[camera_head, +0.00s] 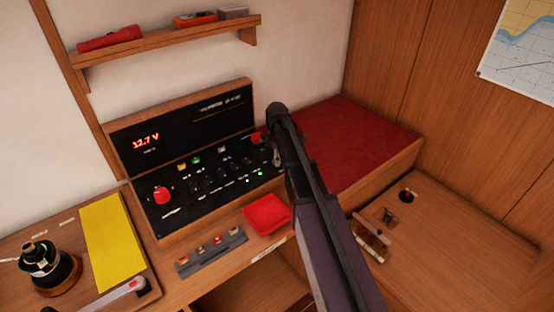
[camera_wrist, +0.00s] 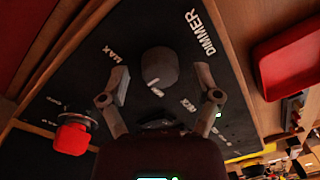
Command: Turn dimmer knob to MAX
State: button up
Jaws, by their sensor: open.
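The dimmer knob (camera_wrist: 160,67) is a dark round knob on the black panel (camera_wrist: 75,85). In the wrist view it lies between and slightly beyond my open fingertips, with a gap on each side. The white word DIMMER is printed to its right and MAX to its upper left. A white mark shows at the knob's lower edge. My gripper (camera_wrist: 162,84) is open and empty. In the head view my gripper (camera_head: 277,152) is over the right end of the panel (camera_head: 184,123), and my arm hides the knob there.
A red knob (camera_wrist: 72,135) is left of my gripper in the wrist view. A red tray (camera_head: 267,213) and a strip of small knobs (camera_head: 212,250) lie in front of the panel. A red cushion (camera_head: 350,135) is to the right. A shelf (camera_head: 165,43) is above.

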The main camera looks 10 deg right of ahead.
grip_shut()
jog(key=shift+m, duration=0.3)
jog(key=m, duration=0.5)
jog(key=shift+s+m, duration=0.1)
jog(key=shift+m, duration=0.3)
jog(key=m, duration=0.5)
jog(key=shift+y, duration=0.3)
jog(key=m, duration=0.6)
jog(key=shift+s+m+t, duration=0.15)
jog(key=shift+m+t, duration=0.15)
jog(key=m, duration=0.6)
